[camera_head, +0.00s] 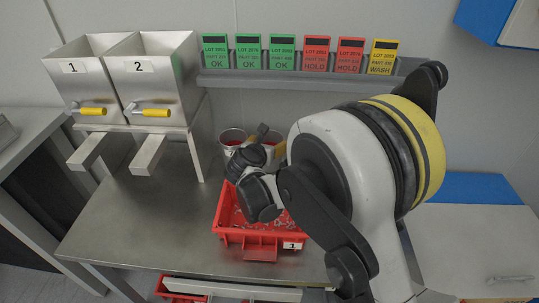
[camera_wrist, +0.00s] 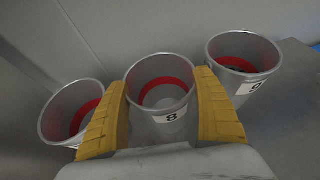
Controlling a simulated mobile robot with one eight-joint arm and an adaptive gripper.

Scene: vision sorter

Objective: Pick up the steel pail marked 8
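The steel pail marked 8 (camera_wrist: 160,112) stands upright in the middle of the wrist view, with a red band inside. The yellow fingers of my gripper (camera_wrist: 162,98) are spread, one on each side of this pail. I cannot tell whether they touch it. In the head view a pail rim (camera_head: 271,141) shows beside my gripper (camera_head: 279,150), largely hidden by my arm; its number is not visible.
Another pail (camera_wrist: 72,112) stands close on the left, and one marked 9 or 6 (camera_wrist: 243,66) on the right. A red crate (camera_head: 262,238) sits in front on the steel table (camera_head: 140,225). Two numbered hoppers (camera_head: 113,75) stand at left. Colored cards line the wall shelf (camera_head: 285,85).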

